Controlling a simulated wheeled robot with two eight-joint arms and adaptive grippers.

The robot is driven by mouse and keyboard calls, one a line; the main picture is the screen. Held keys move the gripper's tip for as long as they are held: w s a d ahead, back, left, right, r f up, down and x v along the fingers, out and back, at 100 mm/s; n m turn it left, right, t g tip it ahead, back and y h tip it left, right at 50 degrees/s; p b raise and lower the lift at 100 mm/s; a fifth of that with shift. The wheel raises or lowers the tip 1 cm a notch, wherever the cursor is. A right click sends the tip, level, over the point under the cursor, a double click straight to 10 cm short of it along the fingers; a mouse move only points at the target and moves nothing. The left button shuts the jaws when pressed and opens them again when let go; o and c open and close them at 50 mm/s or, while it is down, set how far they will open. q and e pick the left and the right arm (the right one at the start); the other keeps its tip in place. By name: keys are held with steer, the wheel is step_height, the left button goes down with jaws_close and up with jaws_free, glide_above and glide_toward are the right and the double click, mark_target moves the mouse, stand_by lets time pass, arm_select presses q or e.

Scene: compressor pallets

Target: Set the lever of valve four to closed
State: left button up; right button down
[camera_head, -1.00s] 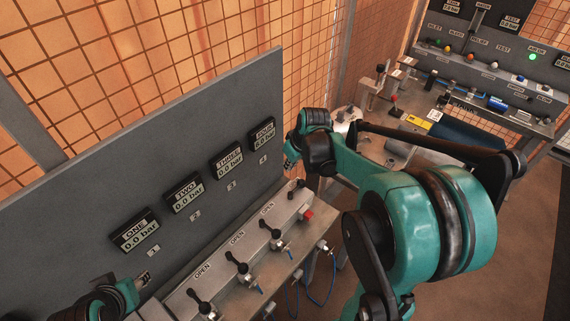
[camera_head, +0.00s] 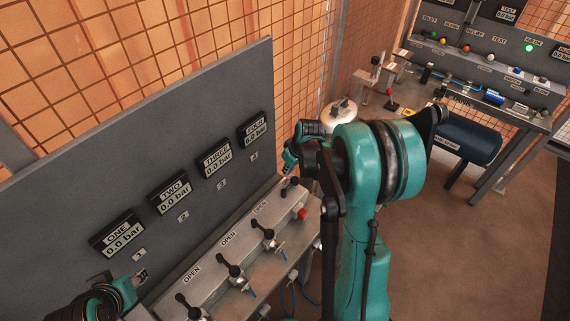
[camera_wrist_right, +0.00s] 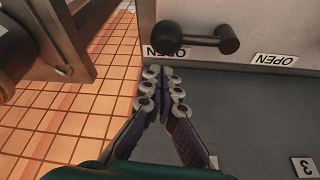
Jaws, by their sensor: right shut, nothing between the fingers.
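The valve four lever (camera_head: 290,187) is a black handle at the far end of the grey valve block (camera_head: 208,270), below the gauge marked FOUR (camera_head: 255,130). In the right wrist view the lever (camera_wrist_right: 200,40) lies sideways across the picture, with a round black end at each side. An OPEN label, partly covered by the lever, shows under its left end. My right gripper (camera_wrist_right: 160,72) is shut and empty, its tips just below the lever's left end in that view; I cannot tell whether they touch. My left gripper (camera_head: 140,276) is near gauge ONE; its fingers are too small to judge.
Three other black levers (camera_head: 265,232) stand along the block with OPEN labels beside them. A red fitting (camera_head: 302,213) sits near valve four. The upright grey panel (camera_head: 120,165) rises behind the block. A second bench (camera_head: 480,100) stands at the back right.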

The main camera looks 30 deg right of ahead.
steer(key=shift+s+d+f, duration=0.1)
steer(key=shift+s+d, duration=0.05)
steer(key=shift+s, duration=0.5)
